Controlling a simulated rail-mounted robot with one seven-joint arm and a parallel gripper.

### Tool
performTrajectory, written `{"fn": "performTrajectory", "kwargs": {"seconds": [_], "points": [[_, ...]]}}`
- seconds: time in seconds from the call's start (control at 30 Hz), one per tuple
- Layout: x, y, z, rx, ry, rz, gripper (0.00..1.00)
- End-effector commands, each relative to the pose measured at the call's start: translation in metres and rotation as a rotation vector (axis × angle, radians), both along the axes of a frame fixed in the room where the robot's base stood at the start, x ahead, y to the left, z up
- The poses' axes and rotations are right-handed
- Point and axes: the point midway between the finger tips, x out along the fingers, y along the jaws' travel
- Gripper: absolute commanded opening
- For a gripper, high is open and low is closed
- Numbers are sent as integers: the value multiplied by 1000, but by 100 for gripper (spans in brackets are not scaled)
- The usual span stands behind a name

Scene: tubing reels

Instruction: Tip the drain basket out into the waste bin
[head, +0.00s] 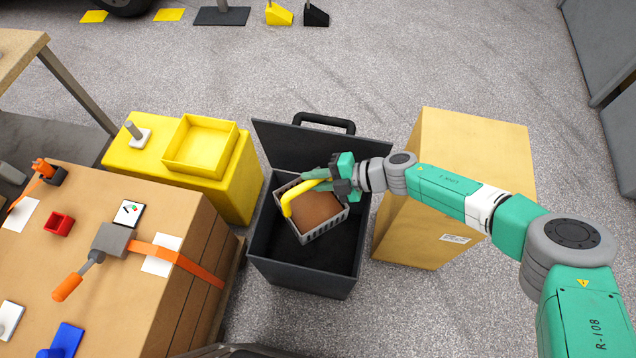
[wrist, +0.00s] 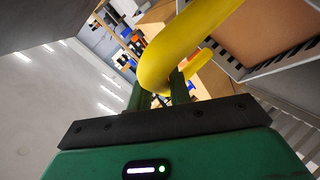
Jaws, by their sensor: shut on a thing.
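The drain basket (head: 325,230) is a grey slotted basket with brown contents and a yellow handle (head: 297,190). It is over the open mouth of the dark waste bin (head: 303,277), turned at an angle in the head view, with the brown contents still inside. My gripper (head: 335,180) is shut on the yellow handle. In the wrist view the handle (wrist: 180,55) passes between the fingers, and the basket's slotted side (wrist: 285,65) shows at the upper right. How far the basket sits below the bin rim I cannot tell.
The bin's lid (head: 290,145) stands open at the back. A tall cardboard box (head: 470,140) stands right of the bin, under my arm. A yellow cabinet (head: 150,170) with a tray stands to the left. A strapped carton (head: 140,290) is at front left.

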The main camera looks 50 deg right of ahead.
Motion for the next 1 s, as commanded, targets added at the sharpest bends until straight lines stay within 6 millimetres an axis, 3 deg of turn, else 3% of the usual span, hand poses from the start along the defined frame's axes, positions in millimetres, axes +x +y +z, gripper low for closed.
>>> {"fn": "performTrajectory", "kwargs": {"seconds": [0.57, 1.0], "points": [[-35, 9, -19, -85, -288, -4, 0], [-72, 21, -34, -180, -622, -8, 0]]}}
